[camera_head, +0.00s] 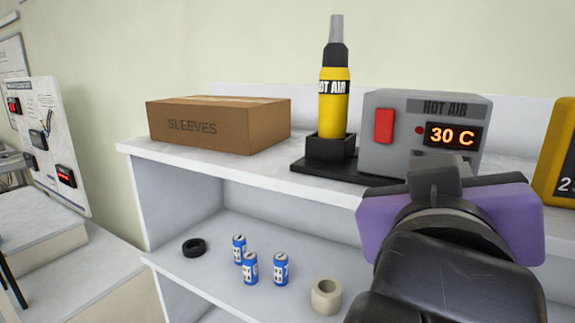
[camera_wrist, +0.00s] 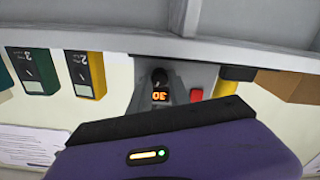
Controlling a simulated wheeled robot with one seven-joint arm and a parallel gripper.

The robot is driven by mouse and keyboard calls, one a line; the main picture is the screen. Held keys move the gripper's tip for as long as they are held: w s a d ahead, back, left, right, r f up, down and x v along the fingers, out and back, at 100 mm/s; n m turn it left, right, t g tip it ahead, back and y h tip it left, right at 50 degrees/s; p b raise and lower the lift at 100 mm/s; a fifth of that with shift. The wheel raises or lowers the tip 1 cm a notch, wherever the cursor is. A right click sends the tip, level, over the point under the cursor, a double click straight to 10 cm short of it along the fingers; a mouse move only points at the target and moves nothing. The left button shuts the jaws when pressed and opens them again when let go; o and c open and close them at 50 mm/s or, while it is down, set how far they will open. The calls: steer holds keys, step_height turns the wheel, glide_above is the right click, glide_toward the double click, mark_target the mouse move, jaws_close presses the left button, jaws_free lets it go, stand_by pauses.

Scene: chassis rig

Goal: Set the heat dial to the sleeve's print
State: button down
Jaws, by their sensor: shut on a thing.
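The grey hot air station (camera_head: 385,140) stands on the upper shelf. Its lit display (camera_head: 452,136) reads 30 C. My purple gripper (camera_head: 448,195) is in front of the station's lower front and hides that part in the head view. In the wrist view, the station (camera_wrist: 183,82) appears upside down, with the dark heat dial (camera_wrist: 160,76) beside the display (camera_wrist: 160,96). A brown box marked SLEEVES (camera_head: 200,128) sits at the left of the shelf. No loose sleeve or readable temperature print shows.
A yellow hot air tool (camera_head: 334,105) stands in a black holder beside the station. The lower shelf has several blue cans (camera_head: 280,268), a black ring (camera_head: 194,247) and a pale roll (camera_head: 326,297). A yellow unit (camera_head: 560,150) is close on the right.

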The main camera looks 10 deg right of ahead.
steer(key=m+b, duration=0.3)
steer(key=m, duration=0.1)
steer(key=shift+f+m, duration=0.15)
steer(key=shift+m, duration=0.15)
steer(key=shift+m+b, duration=1.25)
steer(key=shift+m, duration=0.45)
steer(key=c, duration=1.2)
jaws_free()
steer(key=shift+s, duration=0.1)
